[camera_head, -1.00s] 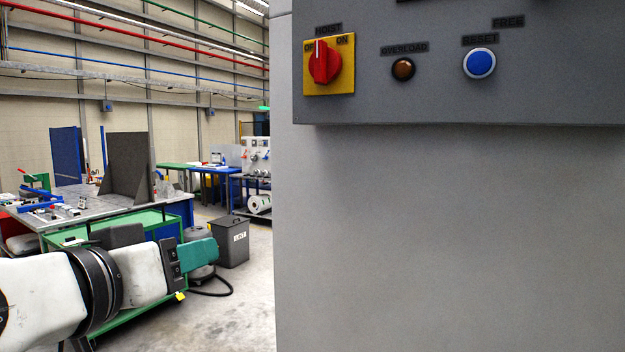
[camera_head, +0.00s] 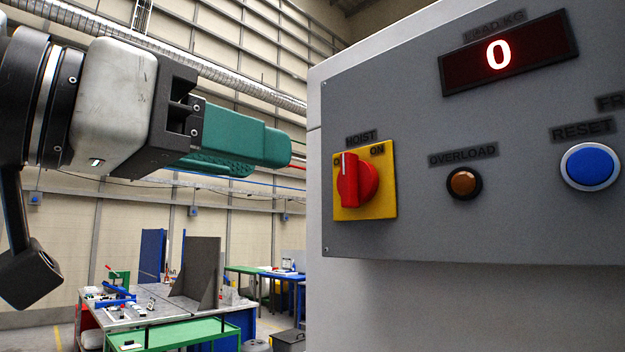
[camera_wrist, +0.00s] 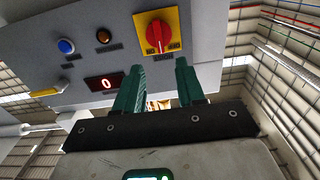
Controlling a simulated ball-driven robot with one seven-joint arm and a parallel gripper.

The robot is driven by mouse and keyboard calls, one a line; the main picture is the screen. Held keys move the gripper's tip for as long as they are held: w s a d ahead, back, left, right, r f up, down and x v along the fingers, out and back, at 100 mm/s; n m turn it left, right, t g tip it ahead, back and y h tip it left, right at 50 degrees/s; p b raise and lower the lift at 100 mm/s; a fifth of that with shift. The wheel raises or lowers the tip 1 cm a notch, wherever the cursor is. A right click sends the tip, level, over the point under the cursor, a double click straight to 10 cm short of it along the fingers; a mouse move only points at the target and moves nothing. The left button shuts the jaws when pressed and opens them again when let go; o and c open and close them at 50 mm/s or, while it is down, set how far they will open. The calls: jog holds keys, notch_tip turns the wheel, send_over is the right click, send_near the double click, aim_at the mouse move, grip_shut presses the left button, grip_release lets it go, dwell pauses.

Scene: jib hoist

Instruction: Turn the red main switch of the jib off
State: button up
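The red main switch (camera_head: 357,180) is a rotary knob on a yellow plate (camera_head: 379,207) marked HOIST, at the left end of the grey control panel. A white mark on the knob points upward, between the partly covered OFF label at left and ON at right. In the wrist view the red switch (camera_wrist: 159,36) shows upside down, ahead of the fingers. My gripper (camera_head: 280,150) has teal fingers and stands left of the panel, a little above switch height in the picture. In the wrist view my gripper (camera_wrist: 160,68) has its fingers apart with nothing between them, not touching the switch.
The panel (camera_head: 430,225) also has a brown overload lamp (camera_head: 464,183), a blue reset button (camera_head: 590,166) and a red load display (camera_head: 505,53) reading 0. In the wrist view a yellow bar (camera_wrist: 46,92) lies at left. Workbenches (camera_head: 150,312) stand far behind at lower left.

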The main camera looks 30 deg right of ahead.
aim_at(344, 173)
jog(key=p+x, duration=0.2)
jog(key=x, duration=0.9)
jog(key=shift+d+r+p, duration=0.1)
jog(key=shift+p, duration=0.25)
grip_shut()
